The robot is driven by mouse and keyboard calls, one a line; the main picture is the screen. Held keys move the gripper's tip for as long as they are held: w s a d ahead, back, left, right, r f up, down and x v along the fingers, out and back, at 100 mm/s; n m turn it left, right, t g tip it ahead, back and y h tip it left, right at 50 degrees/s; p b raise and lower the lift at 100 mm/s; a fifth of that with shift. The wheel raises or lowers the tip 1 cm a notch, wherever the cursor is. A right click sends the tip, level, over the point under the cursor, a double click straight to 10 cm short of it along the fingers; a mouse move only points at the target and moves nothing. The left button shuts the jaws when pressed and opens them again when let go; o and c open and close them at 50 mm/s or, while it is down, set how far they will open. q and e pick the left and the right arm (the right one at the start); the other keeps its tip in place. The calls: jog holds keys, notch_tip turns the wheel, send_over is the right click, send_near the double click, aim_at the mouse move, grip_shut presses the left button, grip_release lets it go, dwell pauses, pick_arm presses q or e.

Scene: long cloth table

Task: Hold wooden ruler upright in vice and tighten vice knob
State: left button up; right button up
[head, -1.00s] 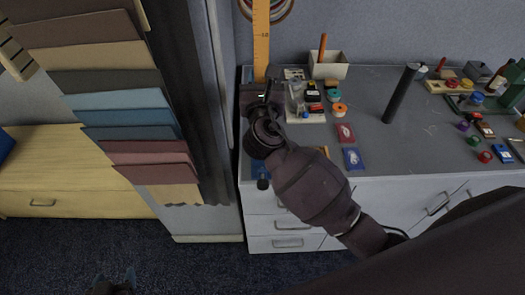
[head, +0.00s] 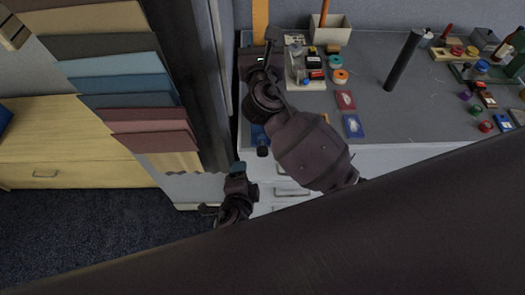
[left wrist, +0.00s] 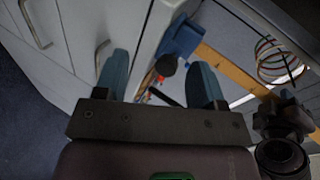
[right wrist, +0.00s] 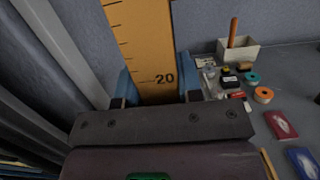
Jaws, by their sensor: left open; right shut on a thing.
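The wooden ruler (head: 261,22) stands upright at the left end of the grey worktop. My right gripper (head: 268,55) is shut on it; in the right wrist view the ruler (right wrist: 146,45) rises between the two fingers near its 20 mark. The blue vice (head: 257,133) is at the worktop's front left edge, with its dark knob (head: 263,151) facing forward. My left gripper (head: 238,172) is open and empty, below and left of the knob. In the left wrist view the knob (left wrist: 167,65) shows between the fingertips, farther off.
A pen box (head: 331,32), small supplies and a dark cylinder (head: 403,61) stand on the worktop. White drawers (head: 290,190) lie below it. Hanging colour samples (head: 128,85) and a dark upright panel are close on the left.

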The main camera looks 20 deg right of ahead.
aim_at(263, 155)
pick_arm(q)
jog(key=s+d+f+m+t, duration=0.1)
jog(key=s+d+m+t, duration=0.35)
jog(key=m, duration=1.05)
jog(key=w+d+m, duration=0.1)
jog(key=w, duration=0.2)
jog(key=w+d+m, duration=0.1)
jog(key=w, duration=0.3)
jog(key=w+d+m, duration=0.1)
jog(key=w, duration=0.2)
jog(key=shift+w+r+t, duration=0.25)
jog(key=shift+r, duration=0.15)
